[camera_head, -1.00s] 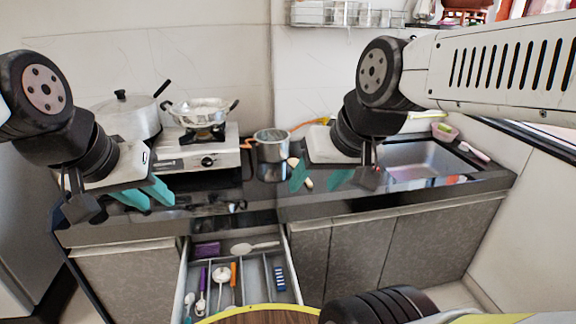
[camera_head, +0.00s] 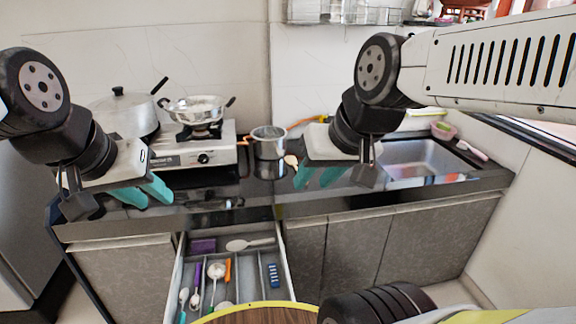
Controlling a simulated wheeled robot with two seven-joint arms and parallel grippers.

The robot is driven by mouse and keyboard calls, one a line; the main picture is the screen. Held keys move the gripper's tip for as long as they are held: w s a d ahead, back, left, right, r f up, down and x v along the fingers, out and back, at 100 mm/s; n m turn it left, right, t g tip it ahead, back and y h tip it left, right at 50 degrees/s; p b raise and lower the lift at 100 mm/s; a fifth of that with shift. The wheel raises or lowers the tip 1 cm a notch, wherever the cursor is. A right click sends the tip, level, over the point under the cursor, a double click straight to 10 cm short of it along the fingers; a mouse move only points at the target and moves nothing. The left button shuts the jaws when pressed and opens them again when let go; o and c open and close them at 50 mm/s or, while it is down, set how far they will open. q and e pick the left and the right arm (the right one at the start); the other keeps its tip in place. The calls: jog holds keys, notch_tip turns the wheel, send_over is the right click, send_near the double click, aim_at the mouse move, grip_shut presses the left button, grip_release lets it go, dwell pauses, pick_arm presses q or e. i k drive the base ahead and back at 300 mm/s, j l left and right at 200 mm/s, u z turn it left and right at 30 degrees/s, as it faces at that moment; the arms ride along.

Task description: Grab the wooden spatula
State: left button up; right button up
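A pale wooden piece, apparently the wooden spatula (camera_head: 291,160), lies on the dark counter just right of the steel saucepan. Only one end shows; the rest is hidden behind my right gripper. My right gripper (camera_head: 318,178) is low over the counter, its teal fingers close around or in front of the hidden part; its fingertips look apart, and I cannot see anything held or whether they touch the spatula. My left gripper (camera_head: 146,192) is over the left front of the counter, its teal fingers apart and empty.
A saucepan (camera_head: 268,144) stands just left of the spatula. A gas stove (camera_head: 193,155) bears a wok (camera_head: 197,107), and a lidded pot (camera_head: 122,112) is further left. The sink (camera_head: 425,158) is at the right. An open drawer (camera_head: 174,285) with utensils juts out below.

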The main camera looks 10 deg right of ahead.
aim_at(290, 160)
jog(key=l+u, duration=0.2)
jog(key=l, duration=0.3)
jog(key=k+l+u, duration=0.1)
jog(key=l+u, duration=0.15)
jog(key=l, duration=0.25)
jog(key=k+l+u, duration=0.2)
jog(key=l, duration=0.3)
jog(key=i+l+u, duration=0.3)
jog(key=l, duration=0.35)
jog(key=l+u, duration=0.35)
jog(key=l, duration=0.3)
jog(key=i+l+u, duration=0.1)
jog(key=l+u, duration=0.2)
jog(key=l, duration=0.4)
jog(key=i+l+u, duration=0.1)
jog(key=l, duration=0.3)
